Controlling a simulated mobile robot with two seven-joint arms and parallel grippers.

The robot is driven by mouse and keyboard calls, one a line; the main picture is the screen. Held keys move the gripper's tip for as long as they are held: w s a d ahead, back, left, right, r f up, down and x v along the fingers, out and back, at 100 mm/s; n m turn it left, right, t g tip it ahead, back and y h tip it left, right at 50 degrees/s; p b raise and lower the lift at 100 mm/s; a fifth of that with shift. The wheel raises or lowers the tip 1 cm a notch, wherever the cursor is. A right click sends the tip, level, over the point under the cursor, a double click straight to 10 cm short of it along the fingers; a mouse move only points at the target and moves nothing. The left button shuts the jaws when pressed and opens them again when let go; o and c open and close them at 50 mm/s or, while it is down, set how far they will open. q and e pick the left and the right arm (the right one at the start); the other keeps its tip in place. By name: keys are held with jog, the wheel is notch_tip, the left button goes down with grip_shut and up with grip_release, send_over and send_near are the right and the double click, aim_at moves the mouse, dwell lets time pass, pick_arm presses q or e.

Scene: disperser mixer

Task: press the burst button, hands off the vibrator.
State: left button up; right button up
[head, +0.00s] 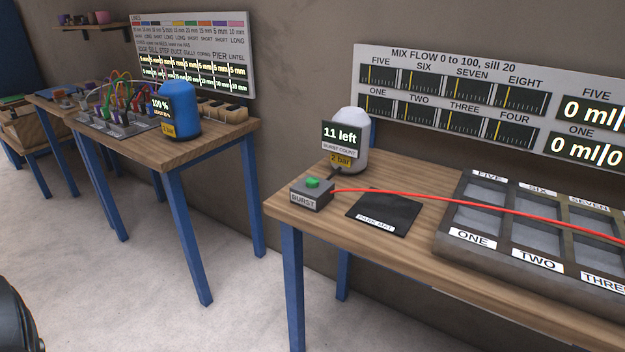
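The burst button is a green cap (313,183) on a small grey box (311,197) labelled BURST. The box sits near the left front corner of the right wooden table (290,208). Behind it stands a white canister (354,130) with a sign (342,137) reading "11 left", burst count, and a yellow "2 bar" tag. A red hose (400,192) runs from by the box to the right, over the tray and out of view. No vibrator can be made out. Neither gripper shows, and nothing touches the button.
A black park mat (384,212) lies bare right of the box. A grey compartment tray (445,243) labelled ONE, TWO and so on fills the right. A mix flow panel (450,95) hangs behind. The left table (190,150) holds a blue canister (180,112). Open floor lies between the tables.

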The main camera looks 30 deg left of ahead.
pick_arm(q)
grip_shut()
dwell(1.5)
